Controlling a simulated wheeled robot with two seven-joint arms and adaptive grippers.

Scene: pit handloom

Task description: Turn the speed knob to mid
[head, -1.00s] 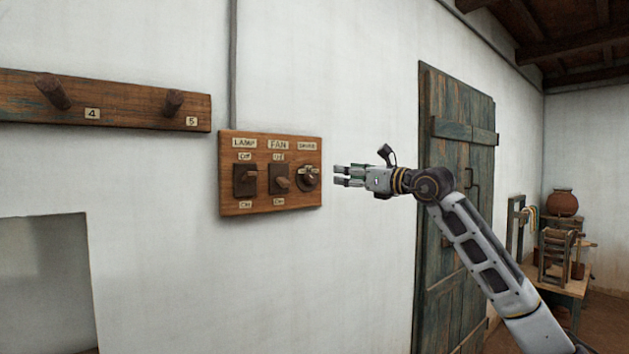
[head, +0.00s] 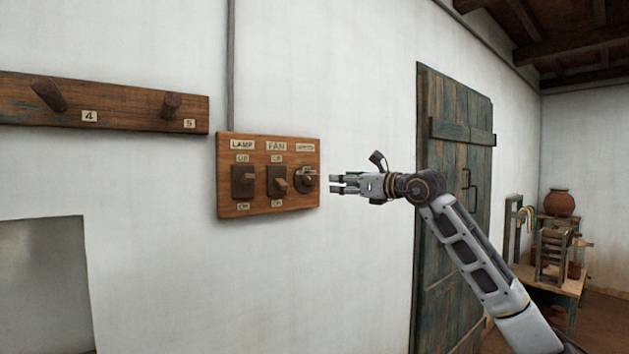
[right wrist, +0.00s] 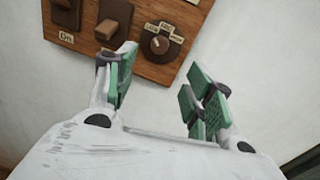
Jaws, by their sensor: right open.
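The speed knob (head: 306,181) is a round dark dial at the right end of a wooden switch board on the white wall. In the right wrist view the knob (right wrist: 159,44) shows with small labels around its upper side; its pointer direction is too small to tell surely. My right gripper (head: 335,184) is open and empty, just right of the board and apart from the knob in the head view. In the right wrist view its green-padded fingers (right wrist: 160,85) stand apart, with the knob beyond the gap between them. My left gripper is not in view.
The switch board (head: 250,209) also carries a lamp switch (head: 243,182) and a fan switch (head: 278,181), close left of the knob. A peg rail (head: 130,107) is on the wall at left. A wooden door (head: 440,240) stands behind my right arm.

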